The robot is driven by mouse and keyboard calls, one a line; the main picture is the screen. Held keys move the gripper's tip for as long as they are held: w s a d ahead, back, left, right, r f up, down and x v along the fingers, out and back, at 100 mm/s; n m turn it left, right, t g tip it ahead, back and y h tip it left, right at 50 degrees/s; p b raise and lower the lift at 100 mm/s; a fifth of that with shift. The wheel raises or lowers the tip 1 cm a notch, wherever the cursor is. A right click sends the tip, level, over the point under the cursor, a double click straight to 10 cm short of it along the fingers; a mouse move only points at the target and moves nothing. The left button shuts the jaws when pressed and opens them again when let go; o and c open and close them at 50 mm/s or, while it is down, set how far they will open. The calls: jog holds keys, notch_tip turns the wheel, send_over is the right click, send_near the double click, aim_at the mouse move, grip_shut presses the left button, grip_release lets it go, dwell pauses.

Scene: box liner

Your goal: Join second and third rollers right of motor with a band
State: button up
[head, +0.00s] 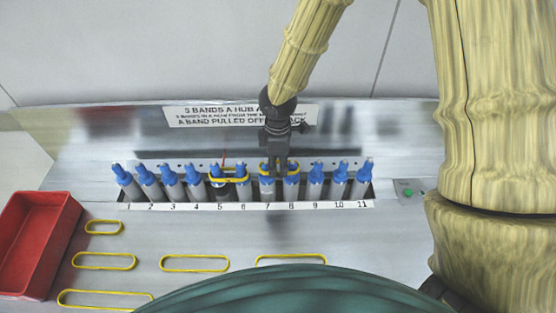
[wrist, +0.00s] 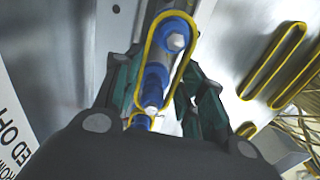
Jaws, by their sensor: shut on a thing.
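A row of blue-topped rollers stands in a rack with numbers 1 to 11. The darker unit at 5 (head: 219,187), under a thin red line, looks like the motor. One yellow band (head: 230,180) spans 5 and 6. My gripper (head: 279,172) is over rollers 7 (head: 267,188) and 8 (head: 291,188), shut on another yellow band (head: 280,178). In the wrist view this band (wrist: 190,58) loops around two blue roller tops, with a finger on each side. I cannot tell how low it sits. Part of the 5–6 band shows below it.
Loose yellow bands of several lengths lie on the table in front, including a short one (head: 104,227) and a longer one (head: 195,263). A red bin (head: 38,235) stands at the left. A green button (head: 408,193) is right of the rack. A sign (head: 215,117) stands behind.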

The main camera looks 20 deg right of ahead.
jog(key=shift+f, duration=0.3)
jog(key=o, duration=0.9)
notch_tip(320, 180, up, 12)
dwell(0.4)
